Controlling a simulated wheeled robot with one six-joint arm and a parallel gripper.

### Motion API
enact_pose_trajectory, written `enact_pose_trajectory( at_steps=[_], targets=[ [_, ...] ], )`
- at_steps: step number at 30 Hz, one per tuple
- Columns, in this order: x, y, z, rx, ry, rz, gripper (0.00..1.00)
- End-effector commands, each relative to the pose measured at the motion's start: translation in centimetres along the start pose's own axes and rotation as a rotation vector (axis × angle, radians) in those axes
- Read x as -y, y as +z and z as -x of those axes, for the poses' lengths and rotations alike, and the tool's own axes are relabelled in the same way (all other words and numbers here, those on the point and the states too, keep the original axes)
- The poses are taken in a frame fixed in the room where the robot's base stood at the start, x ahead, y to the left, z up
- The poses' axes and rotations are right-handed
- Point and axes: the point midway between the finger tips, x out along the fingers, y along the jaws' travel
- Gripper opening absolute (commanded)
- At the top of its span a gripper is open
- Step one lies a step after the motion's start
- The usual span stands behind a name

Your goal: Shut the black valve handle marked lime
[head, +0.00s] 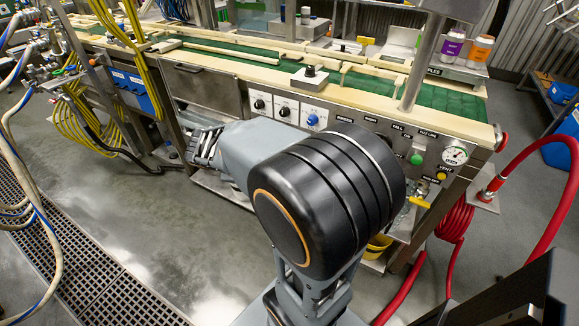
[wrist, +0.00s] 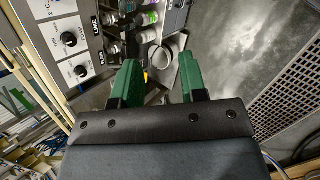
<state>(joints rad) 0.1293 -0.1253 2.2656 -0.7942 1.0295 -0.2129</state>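My gripper (wrist: 158,80) is open and empty in the wrist view, its two green fingers apart. In the head view my arm covers part of the machine front, and I make out no lime handle or fingertips there.
The machine front carries black knobs (head: 259,104), a blue knob (head: 312,120), a green button (head: 417,159), a gauge (head: 455,155) and a yellow handle (head: 419,202). A red hose (head: 545,160) hangs at right. A floor grate (head: 75,265) lies left; the floor before the machine is clear.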

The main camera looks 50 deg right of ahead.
Motion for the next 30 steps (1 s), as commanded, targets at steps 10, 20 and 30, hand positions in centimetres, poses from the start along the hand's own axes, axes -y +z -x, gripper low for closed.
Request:
enact_pose_trajectory(
  at_steps=[10, 20, 30],
  targets=[
    [-4.4, -7.2, -21.5, 0.493, 0.429, 0.711, 0.39],
    [-5.5, -12.3, -29.9, 0.687, 0.629, 1.059, 0.39],
    [-8.4, -12.4, -33.1, 0.714, 0.658, 1.105, 0.39]
  ],
)
